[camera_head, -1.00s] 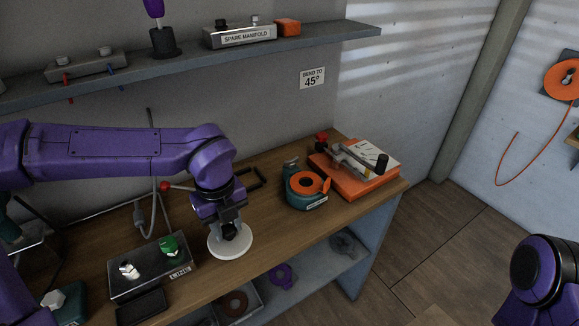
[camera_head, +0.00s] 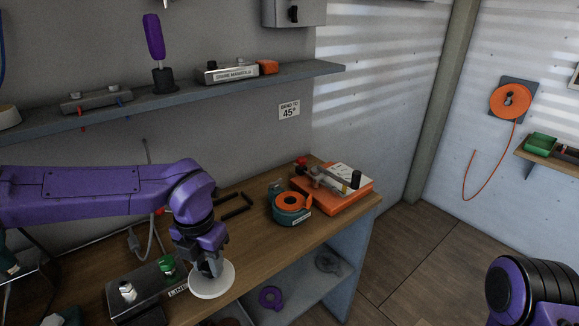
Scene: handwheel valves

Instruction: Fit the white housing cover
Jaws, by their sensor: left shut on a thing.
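The white housing cover (camera_head: 213,283) is a round white disc at the bench's front edge, just right of the metal valve block. My left gripper (camera_head: 210,270) points down and is shut on the cover's middle; the fingertips partly hide it. I cannot tell whether the cover touches the bench. The metal block (camera_head: 146,292) has a white knob (camera_head: 127,291) and a green knob (camera_head: 167,267) on top, and a partly hidden label on its front. Of my right arm only a purple and black link shows at the lower right; its gripper is out of view.
On the wooden bench (camera_head: 250,248), a teal tape dispenser (camera_head: 291,206) with orange tape and an orange tool base (camera_head: 350,195) stand to the right. A black bracket (camera_head: 236,212) lies behind the cover. The wall shelf (camera_head: 200,97) holds a spare manifold (camera_head: 230,74). A lower shelf is underneath.

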